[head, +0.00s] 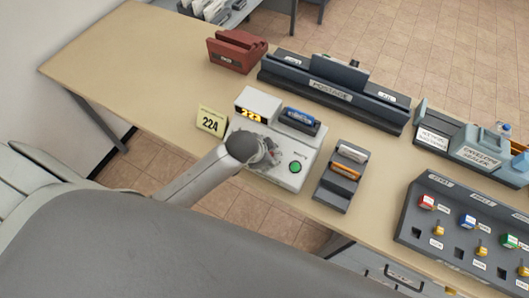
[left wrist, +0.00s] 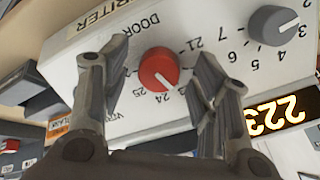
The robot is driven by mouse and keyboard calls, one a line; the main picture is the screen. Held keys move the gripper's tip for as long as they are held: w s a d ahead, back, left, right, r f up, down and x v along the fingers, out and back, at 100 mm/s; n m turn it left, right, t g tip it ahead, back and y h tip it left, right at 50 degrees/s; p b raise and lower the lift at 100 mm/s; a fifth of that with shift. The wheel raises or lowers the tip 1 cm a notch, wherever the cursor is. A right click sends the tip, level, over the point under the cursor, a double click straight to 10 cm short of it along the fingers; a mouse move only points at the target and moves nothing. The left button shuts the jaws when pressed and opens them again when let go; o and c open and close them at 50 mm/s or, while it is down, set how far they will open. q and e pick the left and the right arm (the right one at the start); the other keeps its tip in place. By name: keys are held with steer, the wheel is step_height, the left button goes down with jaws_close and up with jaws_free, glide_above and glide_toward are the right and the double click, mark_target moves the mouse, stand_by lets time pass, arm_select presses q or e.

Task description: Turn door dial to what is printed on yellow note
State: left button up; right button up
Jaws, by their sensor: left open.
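The yellow note (head: 210,122) stands on the desk at the left of a white label-writer box (head: 263,175) and reads 224. The box's lit display (head: 250,113) is partly hidden in the head view; in the left wrist view the display (left wrist: 275,115) is upside down and appears to read 223. The red DOOR dial (left wrist: 157,68) has a white mark pointing near 24. My left gripper (left wrist: 160,58) is open, with one finger on each side of the red dial; contact is unclear. In the head view my left gripper (head: 264,153) covers the dial.
A grey numbered dial (left wrist: 273,25) sits beside the red one. A green button (head: 295,167) and a blue-handled stamp (head: 300,120) are on the box's right. A small stamp rack (head: 335,195) stands right of it. A red holder (head: 236,50) and a postage rack (head: 330,92) are behind.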

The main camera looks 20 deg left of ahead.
arm_select(q)
steer(key=c, duration=1)
steer(key=shift+c, duration=0.2)
steer(key=m, duration=0.3)
steer(key=shift+m+y, duration=0.5)
steer(key=shift+m, duration=1.9)
steer(key=o, duration=1)
steer(key=shift+o, duration=0.2)
